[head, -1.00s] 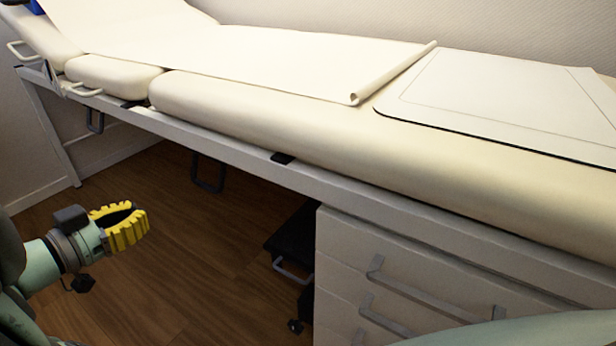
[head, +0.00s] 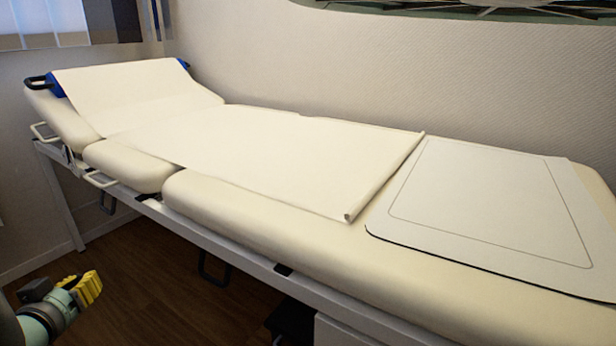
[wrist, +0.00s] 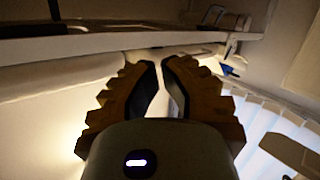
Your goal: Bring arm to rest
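My gripper (head: 92,283) has yellow ribbed fingers and shows at the lower left of the head view. It is in front of the bed, low over the wooden floor, with part of my pale green arm behind it. In the wrist view my gripper (wrist: 160,66) has its two fingertips drawn close together, with only a thin gap between them. Nothing is held between the fingers.
A cream examination bed (head: 230,205) runs across the head view, with a paper sheet (head: 260,160) and a flat white pad (head: 485,205) on it. The wall (head: 300,70) is behind. Brown floor (head: 140,270) is open beside my gripper.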

